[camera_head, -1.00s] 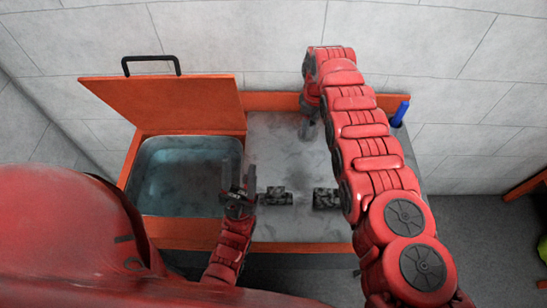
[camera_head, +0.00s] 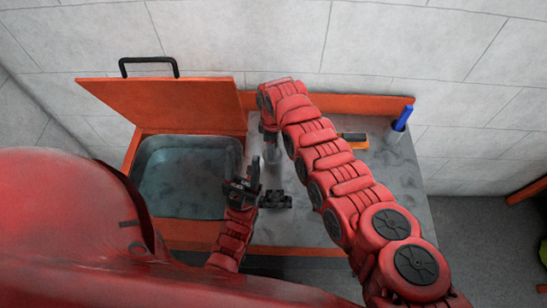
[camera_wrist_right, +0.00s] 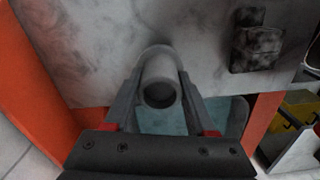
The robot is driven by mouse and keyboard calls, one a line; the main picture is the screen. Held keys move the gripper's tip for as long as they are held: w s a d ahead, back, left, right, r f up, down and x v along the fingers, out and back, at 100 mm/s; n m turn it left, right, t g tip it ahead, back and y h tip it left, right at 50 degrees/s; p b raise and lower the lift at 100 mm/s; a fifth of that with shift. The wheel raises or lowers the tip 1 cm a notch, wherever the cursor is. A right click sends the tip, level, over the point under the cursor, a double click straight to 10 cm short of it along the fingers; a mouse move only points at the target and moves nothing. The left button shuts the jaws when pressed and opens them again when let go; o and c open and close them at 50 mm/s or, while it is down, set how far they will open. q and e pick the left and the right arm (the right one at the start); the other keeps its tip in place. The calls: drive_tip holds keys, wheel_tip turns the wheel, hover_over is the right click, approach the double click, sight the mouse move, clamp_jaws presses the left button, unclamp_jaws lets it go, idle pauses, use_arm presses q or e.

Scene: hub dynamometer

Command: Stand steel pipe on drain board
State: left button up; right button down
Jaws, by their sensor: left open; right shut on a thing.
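My right gripper (camera_head: 272,140) is shut on the grey steel pipe (camera_wrist_right: 160,82). In the right wrist view the pipe lies between the two fingers (camera_wrist_right: 158,95), seen nearly end-on with its dark round opening towards the camera. In the head view only a grey bit of it shows below my right wrist, over the left part of the drain board. The drain board (camera_head: 395,185) is the grey, marbled worktop right of the water basin. I cannot tell whether the pipe touches it. My left gripper (camera_head: 246,180) is open and empty at the basin's right edge, close to the right gripper.
The water-filled basin (camera_head: 165,205) has its orange lid (camera_head: 165,105) raised. A dark block (camera_head: 275,200) sits on the board near the left gripper. An orange-and-black item (camera_head: 353,140) and a blue upright item (camera_head: 403,116) are at the back right. My right arm covers the board's middle.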

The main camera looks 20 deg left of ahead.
drive_tip(key=f+b, duration=0.1)
drive_tip(key=f, duration=0.1)
drive_tip(key=f+b, duration=0.2)
drive_tip(key=shift+w+f, duration=0.2)
drive_tip(key=shift+f, duration=0.2)
drive_tip(key=shift+r, duration=0.2)
drive_tip(key=shift+f, duration=0.15)
drive_tip(key=shift+c, duration=1.1)
unclamp_jaws()
